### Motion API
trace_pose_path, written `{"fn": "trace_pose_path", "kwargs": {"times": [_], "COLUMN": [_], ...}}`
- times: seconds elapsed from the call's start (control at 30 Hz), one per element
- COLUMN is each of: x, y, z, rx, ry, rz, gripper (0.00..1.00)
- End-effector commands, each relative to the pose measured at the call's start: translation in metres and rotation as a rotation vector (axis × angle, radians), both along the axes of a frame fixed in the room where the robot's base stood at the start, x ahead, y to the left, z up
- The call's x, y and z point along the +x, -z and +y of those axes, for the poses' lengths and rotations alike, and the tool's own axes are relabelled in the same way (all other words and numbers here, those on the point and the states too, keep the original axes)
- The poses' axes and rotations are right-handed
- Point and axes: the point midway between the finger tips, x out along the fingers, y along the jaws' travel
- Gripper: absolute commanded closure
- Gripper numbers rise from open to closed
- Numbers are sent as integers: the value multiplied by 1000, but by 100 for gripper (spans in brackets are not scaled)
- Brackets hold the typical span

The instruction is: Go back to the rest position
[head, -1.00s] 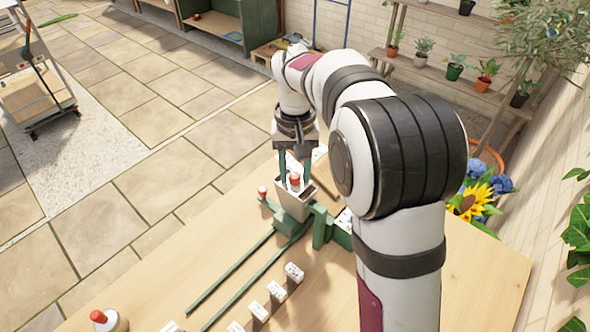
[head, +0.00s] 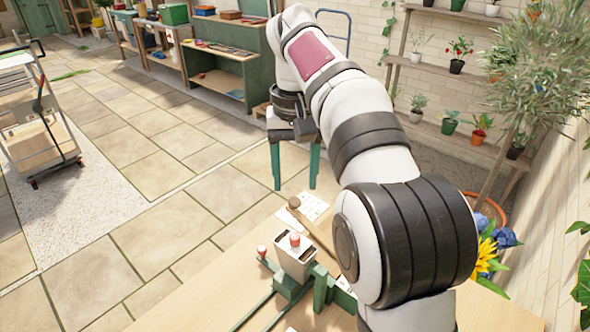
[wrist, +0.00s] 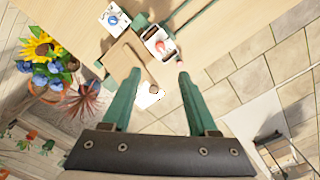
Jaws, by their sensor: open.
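My gripper (head: 295,168) is raised above and beyond the far end of the wooden table (head: 205,300). Its two green fingers are spread apart, with nothing between them. The fingers also show in the wrist view (wrist: 158,82), pointing toward the table. Below my gripper, a pale square container (head: 296,262) with a red-topped item (head: 295,240) inside stands in a green fixture (head: 322,285). The container shows near the top in the wrist view (wrist: 158,42), clear of the fingers.
A red-capped piece (head: 262,251) is beside the container. A paper sheet (head: 300,210) and a wooden-handled tool (head: 310,222) lie near the table's far edge. Plant shelves (head: 450,140) and a sunflower (head: 486,252) stand at right. A trolley (head: 38,130) is far left on the paving.

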Motion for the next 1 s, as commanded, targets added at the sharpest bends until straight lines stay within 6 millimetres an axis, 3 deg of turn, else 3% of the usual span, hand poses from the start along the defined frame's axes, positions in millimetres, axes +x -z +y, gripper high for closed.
{"fn": "trace_pose_path", "kwargs": {"times": [0.13,0.37,0.47,0.57,0.63,0.8,0.9,1.0], "x": [0,0,-9,-51,-98,-215,-264,-289], "y": [-12,-12,-13,-10,2,63,99,122], "z": [0,0,-3,-16,-26,-35,-34,-32], "rx": [0,1,3,18,38,104,133,150], "ry": [1,1,11,62,124,309,399,454], "rz": [-1,1,4,17,26,44,50,53], "gripper": [40,40,40,40,40,40,40,40]}}
